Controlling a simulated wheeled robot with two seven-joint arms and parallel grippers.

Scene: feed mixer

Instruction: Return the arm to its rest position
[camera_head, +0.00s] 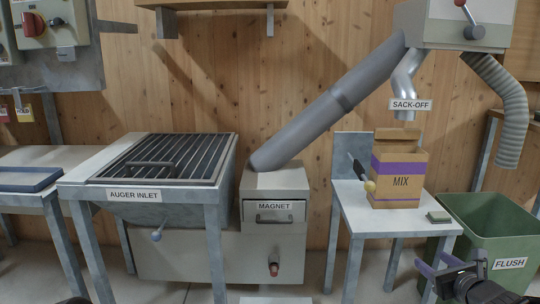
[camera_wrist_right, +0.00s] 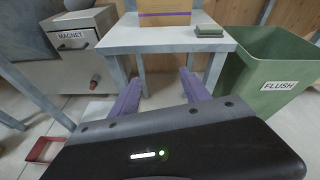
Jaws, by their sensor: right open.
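My right gripper (camera_head: 436,262) is low at the right of the head view, in front of the small table and beside the green bin. Its two purple fingers stand apart with nothing between them; they also show in the right wrist view (camera_wrist_right: 162,88), pointing toward the small table. The rest of my right arm runs off the bottom edge of the head view. My left gripper does not show; only a dark sliver, too small to identify, is at the bottom left edge.
The small table (camera_head: 345,200) holds the MIX box (camera_head: 400,185) and a grey-green block (camera_head: 439,217). The green FLUSH bin (camera_head: 490,235) stands close right of my gripper. The MAGNET cabinet (camera_head: 273,235) and AUGER INLET (camera_head: 165,160) are left.

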